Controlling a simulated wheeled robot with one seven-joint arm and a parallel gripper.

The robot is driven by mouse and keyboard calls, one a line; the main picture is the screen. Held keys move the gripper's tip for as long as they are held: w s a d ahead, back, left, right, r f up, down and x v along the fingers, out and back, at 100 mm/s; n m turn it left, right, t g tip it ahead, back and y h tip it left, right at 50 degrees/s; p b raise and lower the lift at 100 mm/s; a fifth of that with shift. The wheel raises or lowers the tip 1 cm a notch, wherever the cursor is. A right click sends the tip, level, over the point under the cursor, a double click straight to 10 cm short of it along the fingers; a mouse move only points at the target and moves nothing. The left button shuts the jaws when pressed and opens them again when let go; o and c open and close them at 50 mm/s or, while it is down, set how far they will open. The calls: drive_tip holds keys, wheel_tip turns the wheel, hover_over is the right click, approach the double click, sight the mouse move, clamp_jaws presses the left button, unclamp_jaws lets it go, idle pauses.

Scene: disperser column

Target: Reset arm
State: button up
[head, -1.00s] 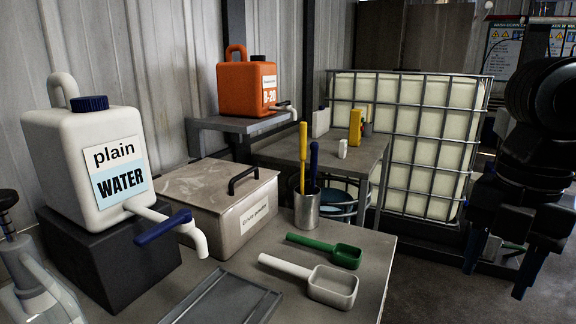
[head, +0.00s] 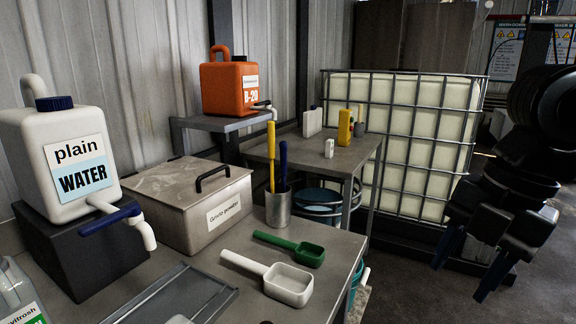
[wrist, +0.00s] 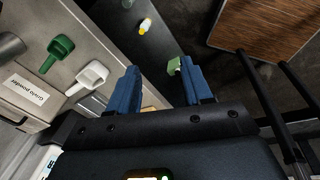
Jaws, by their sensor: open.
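My gripper (head: 468,262) hangs at the right of the head view, its fingers pointing down and spread apart. It is clear of the work table (head: 335,262) and holds nothing. In the wrist view my gripper (wrist: 160,92) shows two blue fingers with an empty gap between them. The white scoop (head: 288,284) and the green scoop (head: 308,254) lie on the table, left of my gripper and apart from it. Both the white scoop (wrist: 91,76) and the green scoop (wrist: 60,48) also show at the left of the wrist view.
A plain water canister (head: 75,155) stands on a dark block beside a lidded powder box (head: 190,205). A metal cup (head: 279,208) holds yellow and blue tools. An orange canister (head: 233,88) sits on a shelf. A caged tank (head: 405,135) stands behind. Floor (head: 400,295) is open at lower right.

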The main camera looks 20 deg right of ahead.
drive_tip(key=w+a+r+m+t+y, duration=0.3)
drive_tip(key=w+a+m+t+y, duration=0.2)
drive_tip(key=a, duration=0.5)
drive_tip(key=w+a+r+m+t+y, duration=0.3)
drive_tip(key=w+a+m+t+y, duration=0.25)
drive_tip(key=a, duration=0.45)
drive_tip(key=s+d+f+m+t+h, duration=0.2)
drive_tip(key=s+f+m+h, duration=0.3)
drive_tip(key=s+f+m, duration=0.3)
drive_tip(key=s+d+f+m+t+h, duration=0.25)
drive_tip(key=s+f+m+h, duration=0.35)
drive_tip(key=f, duration=0.4)
drive_tip(key=s+d+f+n, duration=0.1)
drive_tip(key=s+d+f, duration=0.1)
drive_tip(key=s, duration=0.9)
drive_tip(key=s+d+f+n+g+h, duration=0.1)
drive_tip(key=s+d, duration=0.3)
drive_tip(key=s, duration=0.7)
drive_tip(key=shift+s+d+f+g, duration=0.2)
drive_tip(key=shift+s+f+g, duration=0.1)
drive_tip(key=shift+f, duration=0.25)
